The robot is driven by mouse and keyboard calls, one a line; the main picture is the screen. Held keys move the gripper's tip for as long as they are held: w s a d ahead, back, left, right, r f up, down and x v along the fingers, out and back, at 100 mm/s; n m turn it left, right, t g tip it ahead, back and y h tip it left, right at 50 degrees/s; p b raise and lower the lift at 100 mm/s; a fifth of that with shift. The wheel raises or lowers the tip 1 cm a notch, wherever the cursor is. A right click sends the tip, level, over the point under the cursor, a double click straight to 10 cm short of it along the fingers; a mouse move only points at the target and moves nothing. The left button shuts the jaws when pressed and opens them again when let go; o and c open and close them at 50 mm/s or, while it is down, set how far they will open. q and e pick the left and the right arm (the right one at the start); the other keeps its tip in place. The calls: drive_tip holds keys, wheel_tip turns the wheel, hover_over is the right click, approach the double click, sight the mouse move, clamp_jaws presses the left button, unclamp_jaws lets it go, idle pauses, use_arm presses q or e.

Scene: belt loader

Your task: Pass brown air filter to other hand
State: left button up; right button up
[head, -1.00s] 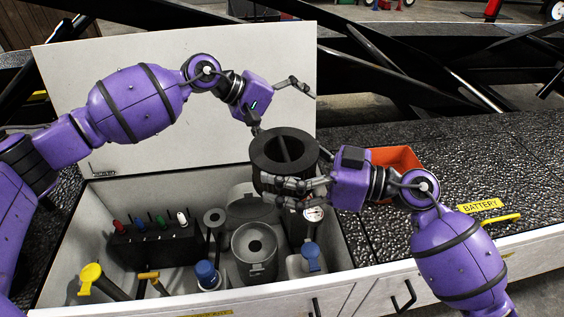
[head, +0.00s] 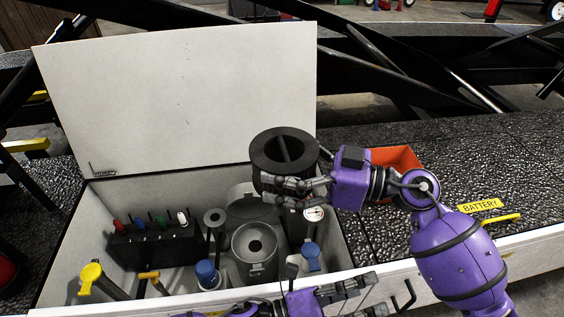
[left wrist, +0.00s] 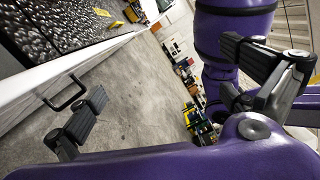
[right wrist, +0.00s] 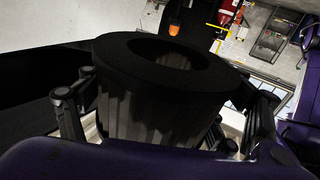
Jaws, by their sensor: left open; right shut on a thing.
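The air filter (head: 284,152) is a very dark ring-shaped cylinder, held up above the right part of the open box. My right gripper (head: 268,187) is shut on its lower side, fingers reaching in from the right. In the right wrist view the air filter (right wrist: 160,100) shows its flat ring top and pleated side, with a finger on either side. My left gripper (head: 368,295) is open and empty, low in front of the box and well apart from the filter. The left wrist view shows its fingers (left wrist: 178,95) spread wide with nothing between them.
The white open box (head: 345,265) holds a grey canister (head: 255,262), a blue-capped bottle (head: 207,275), a black rack (head: 155,245) and a gauge (head: 314,214). Its raised lid (head: 180,100) stands behind. An orange tray (head: 400,158) sits right of the filter.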

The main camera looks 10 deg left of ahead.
use_arm(q)
drive_tip(key=s+d+r+n+t, duration=0.3)
drive_tip(key=s+d+n, duration=0.4)
drive_tip(key=n, duration=0.4)
drive_tip(key=w+a+f+n+t+y, duration=0.1)
drive_tip(key=w+a+f+n+y, duration=0.1)
drive_tip(key=a+f+n+y, duration=0.45)
drive_tip(key=w+a+f+n+t+y, duration=0.1)
drive_tip(key=w+a+f+n+y, duration=0.15)
drive_tip(key=a+f+n, duration=0.65)
drive_tip(key=s+a+f+n+g+y, duration=0.1)
drive_tip(key=s+a+f+n+y, duration=0.15)
drive_tip(key=a+f, duration=0.35)
drive_tip(key=s+a+f+n+g+y, duration=0.1)
drive_tip(key=s+a+f+n+y, duration=0.1)
drive_tip(key=s+a+f+n, duration=0.45)
drive_tip(key=w+a+r+y, duration=0.1)
drive_tip(key=w+a+y, duration=0.1)
drive_tip(key=a, duration=0.9)
drive_tip(key=shift+w+a+r+g+y, duration=0.2)
drive_tip(key=shift+a+r+g+y, duration=0.15)
drive_tip(key=shift+y, duration=0.5)
